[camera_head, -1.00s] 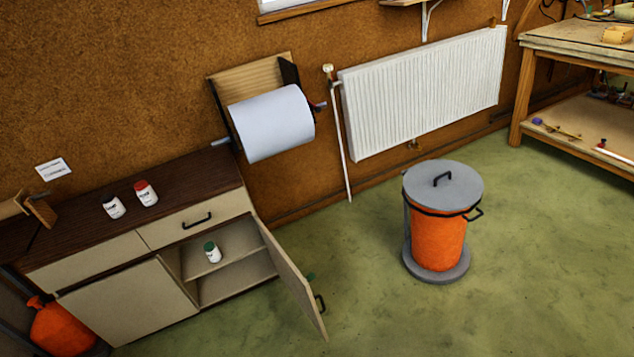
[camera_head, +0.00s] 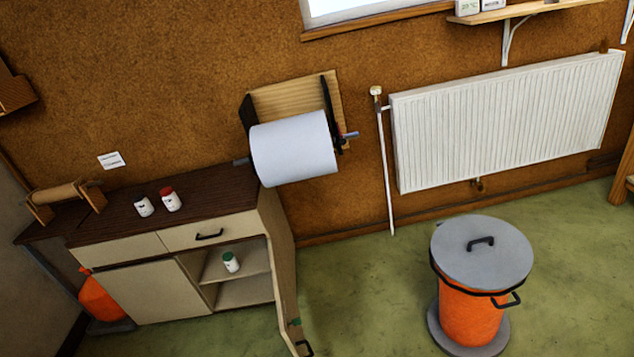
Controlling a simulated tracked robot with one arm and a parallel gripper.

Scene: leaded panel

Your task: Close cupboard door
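The cupboard (camera_head: 140,281) is a low cream unit with a dark brown top, standing against the brown wall at the lower left. Its right-hand door (camera_head: 281,268) stands wide open, swung out toward me and seen nearly edge-on. A dark handle (camera_head: 304,348) shows at the door's lower outer end, near the bottom edge of the picture. The left-hand front is shut. A small white jar with a green lid (camera_head: 231,262) stands on the shelf inside. My gripper is not in view.
An orange bin with a grey lid (camera_head: 484,252) stands on the green floor right of the door, with clear floor between. A paper roll (camera_head: 293,149) hangs above the cupboard's right end. A white radiator (camera_head: 507,122) is on the wall. Two jars (camera_head: 157,202) stand on the cupboard top.

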